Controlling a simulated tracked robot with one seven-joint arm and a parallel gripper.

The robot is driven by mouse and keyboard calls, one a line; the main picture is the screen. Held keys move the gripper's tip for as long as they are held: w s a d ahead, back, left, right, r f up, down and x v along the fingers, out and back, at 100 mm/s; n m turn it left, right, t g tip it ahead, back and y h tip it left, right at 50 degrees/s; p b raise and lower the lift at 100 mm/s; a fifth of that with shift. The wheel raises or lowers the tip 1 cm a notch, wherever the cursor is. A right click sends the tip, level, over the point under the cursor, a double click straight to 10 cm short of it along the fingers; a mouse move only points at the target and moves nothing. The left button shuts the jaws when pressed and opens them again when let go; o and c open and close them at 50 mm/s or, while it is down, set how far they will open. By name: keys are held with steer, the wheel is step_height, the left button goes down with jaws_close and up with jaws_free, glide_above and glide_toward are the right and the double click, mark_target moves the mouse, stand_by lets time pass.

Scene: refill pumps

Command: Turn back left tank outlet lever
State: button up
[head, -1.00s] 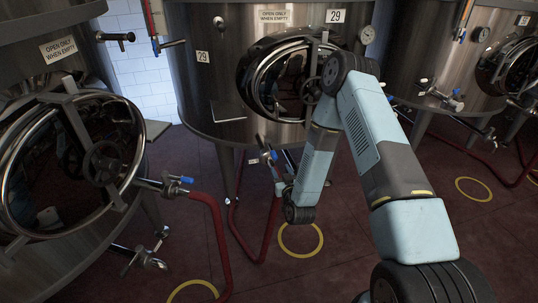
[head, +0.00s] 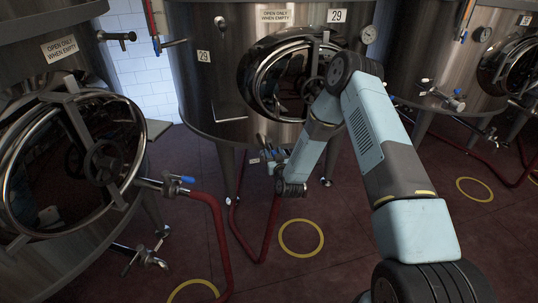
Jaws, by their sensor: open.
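The steel tank marked 29 (head: 205,90) stands at the back, left of centre. Its low outlet, with a blue lever, is mostly hidden behind my gripper (head: 264,143), so I cannot tell the lever's angle. My gripper is open at the outlet, in front of the tank's lower edge. Whether its fingers touch the lever or stand apart from it is too small to tell. A red hose (head: 258,240) hangs from the outlet to the floor.
A nearer tank (head: 100,235) at the left has a round hatch, a blue-handled valve (head: 178,180) and a red hose (head: 217,235). More tanks stand at the right. The red floor (head: 350,260) has yellow rings and open room in the middle.

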steer(key=shift+c, duration=0.3)
jaws_close()
